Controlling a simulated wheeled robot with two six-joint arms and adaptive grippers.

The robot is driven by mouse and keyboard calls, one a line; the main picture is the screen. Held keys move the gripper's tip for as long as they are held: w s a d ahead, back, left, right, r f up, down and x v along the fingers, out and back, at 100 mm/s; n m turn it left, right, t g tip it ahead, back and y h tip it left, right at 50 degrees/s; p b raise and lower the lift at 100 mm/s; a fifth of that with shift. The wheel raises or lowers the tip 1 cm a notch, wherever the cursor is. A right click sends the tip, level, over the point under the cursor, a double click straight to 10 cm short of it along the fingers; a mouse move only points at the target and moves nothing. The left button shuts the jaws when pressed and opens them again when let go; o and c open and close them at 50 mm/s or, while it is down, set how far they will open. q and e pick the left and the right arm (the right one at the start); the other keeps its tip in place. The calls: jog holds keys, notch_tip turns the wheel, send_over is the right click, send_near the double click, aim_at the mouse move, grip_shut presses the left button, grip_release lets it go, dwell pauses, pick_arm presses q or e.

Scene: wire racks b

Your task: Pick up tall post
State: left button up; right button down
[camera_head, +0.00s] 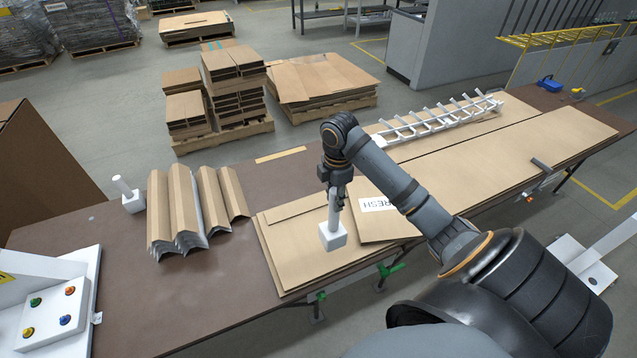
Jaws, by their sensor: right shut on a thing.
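A white post on a square block base (333,233) is in my right gripper. My right gripper (336,192) is shut on its upright shaft, with the block base hanging below over flat cardboard. Whether the base touches the cardboard is hard to tell. Another white post with a block base (133,202) stands on the brown table at the left, its shaft slanting in the view. My left gripper is not in view.
Folded brown cardboard corner pieces (187,215) stand on the table left of the held post. A printed cardboard box (378,215) lies just right of it. A long white rack (440,118) lies further back. A button panel (52,312) is front left.

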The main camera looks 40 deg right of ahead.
jog(key=shift+s+d+r, duration=0.4)
jog(key=shift+s+d, duration=0.05)
jog(key=shift+s, duration=0.25)
jog(key=shift+s+d+r, duration=0.35)
jog(key=shift+s+d, duration=0.15)
jog(key=shift+s, duration=0.25)
jog(key=shift+s+d+r, duration=0.4)
jog(key=shift+s+d, duration=0.05)
jog(key=shift+s, duration=0.25)
